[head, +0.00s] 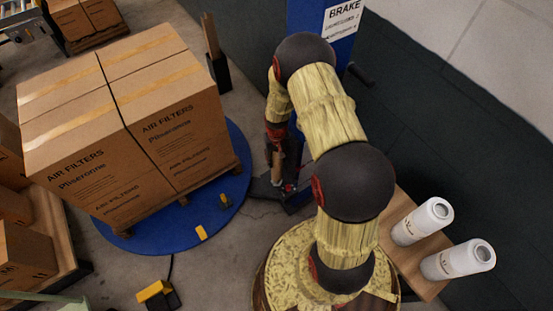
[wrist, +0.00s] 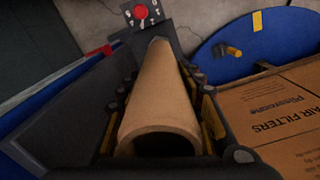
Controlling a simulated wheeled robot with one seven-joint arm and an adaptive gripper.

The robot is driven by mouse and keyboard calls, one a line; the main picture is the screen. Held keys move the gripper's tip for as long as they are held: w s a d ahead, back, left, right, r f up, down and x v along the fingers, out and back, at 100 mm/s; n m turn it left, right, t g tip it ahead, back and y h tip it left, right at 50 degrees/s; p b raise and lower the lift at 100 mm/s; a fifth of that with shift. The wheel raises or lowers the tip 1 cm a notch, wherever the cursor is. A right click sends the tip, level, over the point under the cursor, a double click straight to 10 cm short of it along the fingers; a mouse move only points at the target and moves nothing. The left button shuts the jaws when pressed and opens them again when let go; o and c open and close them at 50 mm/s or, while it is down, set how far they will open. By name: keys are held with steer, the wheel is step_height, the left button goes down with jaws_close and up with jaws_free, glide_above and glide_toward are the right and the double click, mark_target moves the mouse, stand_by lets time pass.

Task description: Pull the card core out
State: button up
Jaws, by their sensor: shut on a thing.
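The card core is a plain brown cardboard tube (wrist: 160,95). In the wrist view its open, dark end faces me and its far end reaches a dark plate. In the head view a short length of the core (head: 277,168) shows below my gripper (head: 276,138), above a dark base beside the blue column. In the wrist view my gripper (wrist: 161,100) has its dark fingers on both sides of the tube, shut on it. What lies inside the tube is too dark to tell. Whether its lower end is seated or lifted, I cannot tell.
Strapped air filter boxes (head: 130,120) stand on a blue turntable (head: 238,150) to the left. The blue column (head: 340,50) carries a brake sign (head: 343,16). A red button (wrist: 140,12) is near the core's far end.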

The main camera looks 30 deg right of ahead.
steer(key=shift+r+p, duration=1.4)
steer(key=shift+r, duration=0.65)
steer(key=shift+r+p, duration=2.95)
steer(key=shift+r, duration=1.5)
